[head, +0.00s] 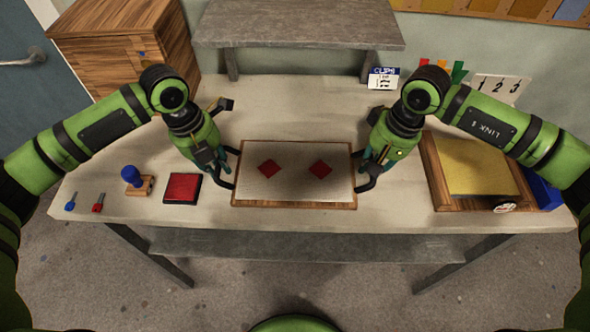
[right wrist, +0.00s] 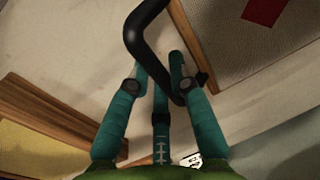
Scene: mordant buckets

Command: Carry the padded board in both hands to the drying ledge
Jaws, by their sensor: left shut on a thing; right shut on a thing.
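The padded board (head: 294,191) has a pale top with two red diamonds, a wooden rim and a black handle on each side. It is level at the middle of the table; I cannot tell whether it touches the top. My left gripper (head: 229,168) is shut on its left handle. My right gripper (head: 364,170) is shut on its right handle. In the right wrist view the teal fingers (right wrist: 165,78) close around the black handle (right wrist: 145,30), beside the board's corner (right wrist: 225,45). A raised grey ledge (head: 300,28) on legs stands at the back, its top bare.
A wooden box (head: 115,45) stands back left. A blue-knobbed stamp (head: 133,178), a red pad (head: 182,188) and small blue and red items lie front left. A wooden tray (head: 440,185) with a yellow sheet is at right. A CLIPS box (head: 383,79) sits near the ledge's right leg.

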